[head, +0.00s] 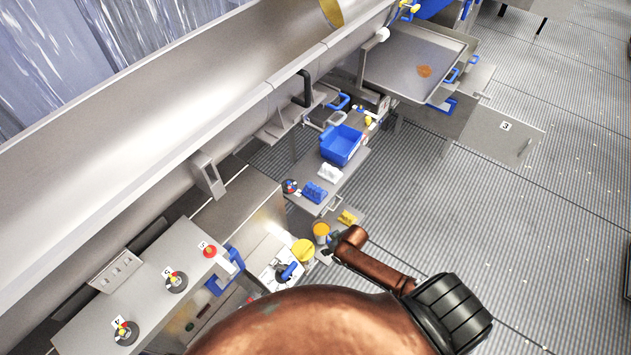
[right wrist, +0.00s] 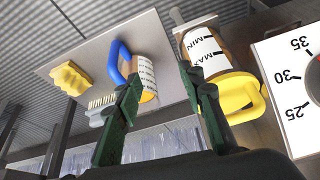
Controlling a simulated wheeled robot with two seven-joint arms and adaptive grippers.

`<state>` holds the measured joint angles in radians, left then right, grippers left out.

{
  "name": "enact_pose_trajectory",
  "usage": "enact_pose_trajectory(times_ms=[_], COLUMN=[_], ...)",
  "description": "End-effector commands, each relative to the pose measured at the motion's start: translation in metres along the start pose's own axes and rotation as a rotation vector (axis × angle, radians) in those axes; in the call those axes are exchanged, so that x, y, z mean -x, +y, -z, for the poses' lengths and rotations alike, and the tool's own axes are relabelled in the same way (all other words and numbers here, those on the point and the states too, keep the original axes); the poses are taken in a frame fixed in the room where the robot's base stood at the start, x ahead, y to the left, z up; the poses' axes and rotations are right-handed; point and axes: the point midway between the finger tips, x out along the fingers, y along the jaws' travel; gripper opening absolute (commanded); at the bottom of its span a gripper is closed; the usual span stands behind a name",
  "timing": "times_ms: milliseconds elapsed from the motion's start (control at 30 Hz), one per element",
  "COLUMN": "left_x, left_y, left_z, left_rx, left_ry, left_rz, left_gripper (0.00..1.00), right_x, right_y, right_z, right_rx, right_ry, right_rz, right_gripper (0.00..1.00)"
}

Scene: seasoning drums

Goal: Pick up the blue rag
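A small blue lumpy piece (head: 315,192), which looks like the blue rag, lies on the grey cart top in the head view, between a white lumpy piece (head: 329,173) and the cart's front end. I cannot make out the rag in the right wrist view. My right gripper (right wrist: 158,76) has its two dark green fingers spread apart, with nothing held between them. My left gripper is out of view.
A blue bin (head: 341,145) stands on the cart behind the rag. A yellow sponge (head: 347,216) and yellow containers (head: 303,250) are nearer me. The floor at right is open.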

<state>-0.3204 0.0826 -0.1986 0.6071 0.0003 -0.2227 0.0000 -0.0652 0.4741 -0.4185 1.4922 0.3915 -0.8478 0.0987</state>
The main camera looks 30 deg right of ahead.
Motion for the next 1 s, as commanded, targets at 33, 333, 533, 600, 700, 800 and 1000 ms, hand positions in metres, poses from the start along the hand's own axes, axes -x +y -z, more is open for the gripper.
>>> enact_pose_trajectory(times_ms=[33, 333, 533, 600, 700, 800, 1000], left_x=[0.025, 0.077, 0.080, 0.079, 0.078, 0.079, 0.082], left_y=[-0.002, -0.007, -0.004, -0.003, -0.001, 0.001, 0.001], left_z=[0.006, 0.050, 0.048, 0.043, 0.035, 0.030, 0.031], left_rx=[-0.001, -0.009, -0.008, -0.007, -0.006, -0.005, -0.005], left_ry=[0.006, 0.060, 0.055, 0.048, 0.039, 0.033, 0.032], left_rz=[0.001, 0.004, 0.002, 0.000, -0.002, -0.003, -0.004], left_gripper=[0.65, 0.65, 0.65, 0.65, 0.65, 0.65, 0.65], right_x=[0.045, 0.179, 0.195, 0.198, 0.203, 0.201, 0.180], right_y=[-0.010, -0.039, 0.015, 0.038, 0.062, 0.072, 0.072], right_z=[0.041, 0.161, 0.199, 0.210, 0.222, 0.227, 0.227], right_rx=[0.037, 0.211, 0.202, 0.178, 0.151, 0.137, 0.134], right_ry=[0.018, 0.007, -0.022, -0.020, -0.015, -0.013, -0.012], right_rz=[0.023, 0.119, 0.091, 0.074, 0.054, 0.048, 0.048], right_gripper=[0.36, 0.36, 0.36, 0.36, 0.36, 0.36, 0.36])
